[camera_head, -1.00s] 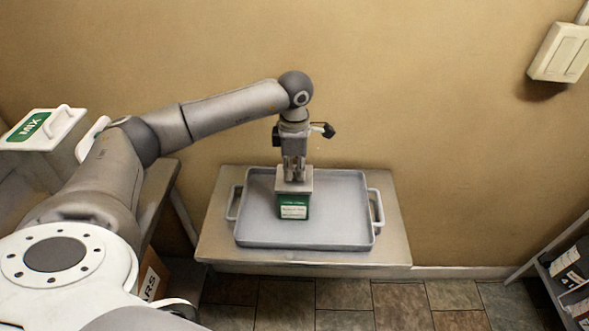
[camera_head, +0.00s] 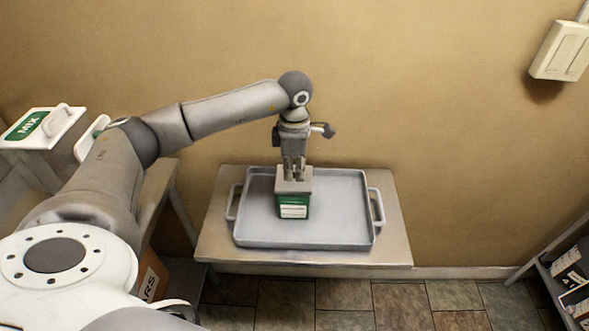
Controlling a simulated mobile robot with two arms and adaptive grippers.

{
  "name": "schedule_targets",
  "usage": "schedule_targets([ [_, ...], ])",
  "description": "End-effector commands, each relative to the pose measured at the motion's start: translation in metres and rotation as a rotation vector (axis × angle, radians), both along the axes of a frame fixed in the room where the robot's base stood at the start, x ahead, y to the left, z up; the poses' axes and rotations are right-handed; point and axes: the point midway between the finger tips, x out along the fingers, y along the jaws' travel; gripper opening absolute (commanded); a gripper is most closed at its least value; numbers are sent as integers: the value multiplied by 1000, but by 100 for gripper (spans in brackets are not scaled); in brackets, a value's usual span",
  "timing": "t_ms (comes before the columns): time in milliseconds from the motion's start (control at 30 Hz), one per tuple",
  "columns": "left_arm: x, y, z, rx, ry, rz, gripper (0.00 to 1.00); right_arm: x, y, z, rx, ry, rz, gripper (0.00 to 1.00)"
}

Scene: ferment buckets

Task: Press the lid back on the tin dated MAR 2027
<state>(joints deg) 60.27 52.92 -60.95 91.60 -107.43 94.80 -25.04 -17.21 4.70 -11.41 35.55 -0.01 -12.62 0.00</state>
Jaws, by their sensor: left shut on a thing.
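A green tin (camera_head: 293,207) with a white label stands upright on the grey tray, left of its middle. The print on the label is too small to read, so I cannot tell its date. A grey square lid (camera_head: 305,186) sits on top of the tin, with no clear gap between them. My left gripper (camera_head: 294,178) points straight down over the tin and is shut on the top of the lid. Its fingertips partly hide the lid's middle. My right gripper is not in view.
The grey tray (camera_head: 345,236) with side handles lies on a small table (camera_head: 401,235) against the wall. A shelf with dark goods (camera_head: 570,272) stands at the right. The tray's right half is clear.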

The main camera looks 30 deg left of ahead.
Motion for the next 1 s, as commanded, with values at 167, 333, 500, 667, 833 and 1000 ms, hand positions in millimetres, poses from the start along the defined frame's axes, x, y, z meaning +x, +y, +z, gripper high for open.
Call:
schedule_targets([
  [167,0,0,0,0,0,0,0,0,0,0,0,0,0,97],
  [333,0,0,-2,0,0,0,0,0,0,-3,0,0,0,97],
  [500,0,0,-4,0,0,0,0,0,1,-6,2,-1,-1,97],
  [667,0,0,-4,0,0,0,0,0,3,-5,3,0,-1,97],
  [833,0,0,-4,0,0,0,0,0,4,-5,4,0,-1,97],
  [1000,0,0,-4,0,0,0,0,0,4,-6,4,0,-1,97],
])
